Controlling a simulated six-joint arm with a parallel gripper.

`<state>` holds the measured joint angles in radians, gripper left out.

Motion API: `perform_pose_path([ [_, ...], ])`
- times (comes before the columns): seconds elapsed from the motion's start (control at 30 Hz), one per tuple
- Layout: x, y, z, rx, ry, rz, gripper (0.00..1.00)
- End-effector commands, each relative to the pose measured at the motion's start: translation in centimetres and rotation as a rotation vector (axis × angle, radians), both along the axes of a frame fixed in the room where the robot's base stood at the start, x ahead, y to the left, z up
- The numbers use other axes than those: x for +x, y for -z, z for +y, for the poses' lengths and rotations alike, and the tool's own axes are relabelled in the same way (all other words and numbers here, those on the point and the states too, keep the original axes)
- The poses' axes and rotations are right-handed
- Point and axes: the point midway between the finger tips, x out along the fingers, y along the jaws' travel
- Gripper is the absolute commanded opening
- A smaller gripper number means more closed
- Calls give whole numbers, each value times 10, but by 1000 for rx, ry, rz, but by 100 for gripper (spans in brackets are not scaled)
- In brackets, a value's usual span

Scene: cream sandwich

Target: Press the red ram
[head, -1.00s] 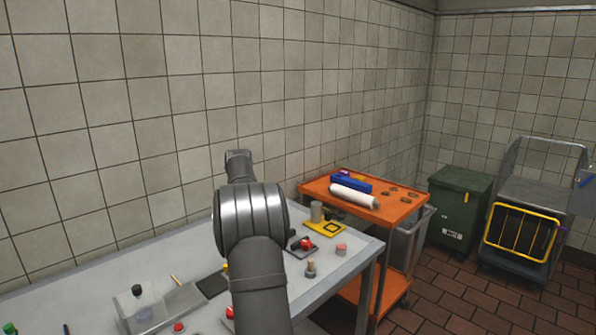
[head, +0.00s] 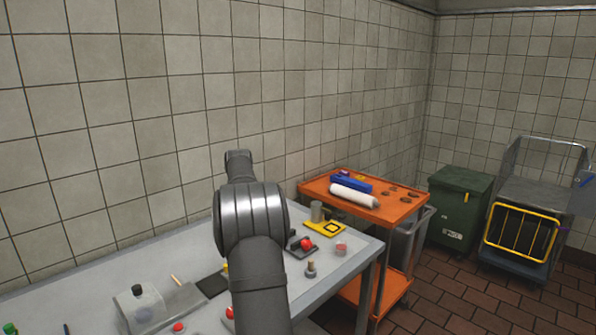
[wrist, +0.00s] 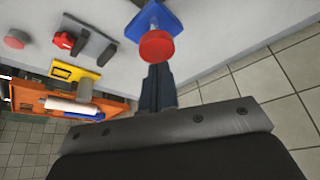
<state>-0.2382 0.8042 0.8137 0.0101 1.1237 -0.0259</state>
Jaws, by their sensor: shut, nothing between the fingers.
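In the wrist view, a round red cap (wrist: 156,46) sits on a blue bracket or base (wrist: 168,17); this looks like the red ram. My gripper (wrist: 155,68) is shut and empty, its dark fingers pointing at the cap. The fingertips meet the cap's lower edge in the picture and the cap seems to hide their very ends. I cannot tell whether they touch. In the head view my arm hides the gripper. A bit of red (head: 229,312) shows beside my arm there, mostly hidden; I cannot tell whether it is the ram.
A dark plate with a red knob (head: 307,244), a pinkish disc (head: 341,248), a yellow plate (head: 325,231) and a grey peg (head: 311,269) stand at the table's right end. An orange cart (head: 392,211) stands beyond the table.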

Motion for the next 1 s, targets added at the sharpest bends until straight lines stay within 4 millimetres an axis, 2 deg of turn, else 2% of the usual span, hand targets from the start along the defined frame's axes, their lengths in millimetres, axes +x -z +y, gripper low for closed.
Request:
perform_pose_path([
  [0.27, 0, 1, 0, 0, 0, 0, 0],
  [0.9, 0, 28, 0, -1, 0, 3, 0],
  [1.0, 0, 26, 0, -1, 0, 2, 0],
])
